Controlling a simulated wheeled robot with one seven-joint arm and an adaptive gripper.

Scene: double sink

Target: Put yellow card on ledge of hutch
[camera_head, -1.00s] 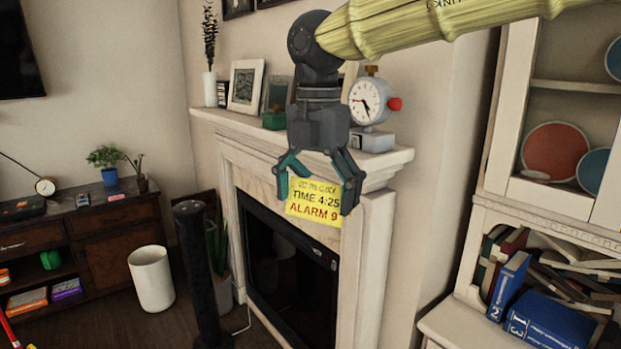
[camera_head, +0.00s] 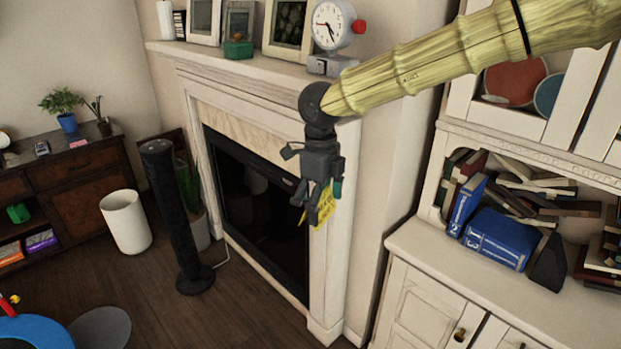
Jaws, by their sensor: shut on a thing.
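My gripper (camera_head: 322,200) hangs in front of the fireplace's right post, below the mantel. It is shut on the yellow card (camera_head: 325,206), which is turned nearly edge-on and partly hidden by the fingers. The hutch (camera_head: 414,237) is the white cabinet at the right. Its ledge (camera_head: 425,241) is the counter-like shelf above the lower doors, to the right of my gripper and apart from it. Blue books (camera_head: 497,238) and a dark bookend stand on the ledge.
The mantel (camera_head: 235,68) holds picture frames and a clock (camera_head: 332,25). A dark tower (camera_head: 172,215) and a white bin (camera_head: 126,222) stand on the floor at left. Piled books (camera_head: 545,190) fill the hutch's niche. The ledge's front left part is bare.

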